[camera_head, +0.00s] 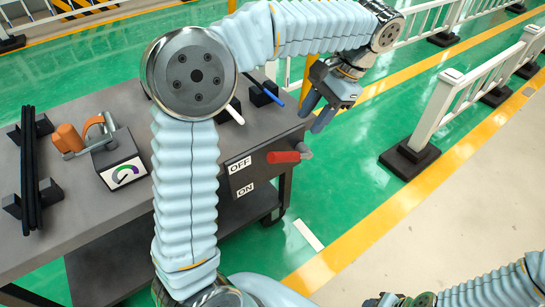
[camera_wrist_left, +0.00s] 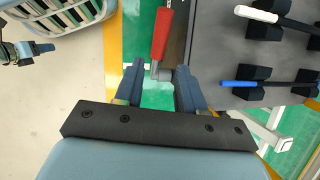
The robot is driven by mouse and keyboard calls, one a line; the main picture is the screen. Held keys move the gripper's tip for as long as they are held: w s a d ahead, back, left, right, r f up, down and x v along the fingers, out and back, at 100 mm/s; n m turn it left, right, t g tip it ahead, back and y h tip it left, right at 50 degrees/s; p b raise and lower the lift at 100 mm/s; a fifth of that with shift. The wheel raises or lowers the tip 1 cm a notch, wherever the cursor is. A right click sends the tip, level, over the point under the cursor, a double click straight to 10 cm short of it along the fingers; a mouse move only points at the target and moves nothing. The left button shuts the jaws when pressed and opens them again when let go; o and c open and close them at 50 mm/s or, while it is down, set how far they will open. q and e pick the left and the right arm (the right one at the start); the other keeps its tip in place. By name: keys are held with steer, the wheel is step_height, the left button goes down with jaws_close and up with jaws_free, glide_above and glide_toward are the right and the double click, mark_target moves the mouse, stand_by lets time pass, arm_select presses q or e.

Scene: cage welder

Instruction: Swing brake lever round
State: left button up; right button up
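The brake lever has a red grip (camera_head: 288,157) on a grey crank, mounted on the cart's side by a dark plate (camera_head: 241,175) marked OFF and ON. The red grip points right in the head view. My left gripper (camera_head: 322,117) is open and empty, apart from the red grip and beyond it in the head view.
The grey cart top (camera_head: 85,205) holds a gauge box (camera_head: 120,165) with an orange handle (camera_head: 69,138), black bars (camera_head: 29,170) and a blue rod (camera_head: 270,95). White railings (camera_head: 440,110) stand at right. The green floor beside the lever is clear.

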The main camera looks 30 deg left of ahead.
mark_target(287, 153)
arm_select(q)
steer(key=b+x, duration=0.1)
steer(key=x, duration=0.8)
steer(key=b+x, duration=0.1)
steer(key=x, duration=0.3)
steer(key=shift+s+a+f+b, duration=0.1)
steer(key=shift+s+a+b, duration=0.05)
steer(key=shift+s+b, duration=0.2)
jaws_close()
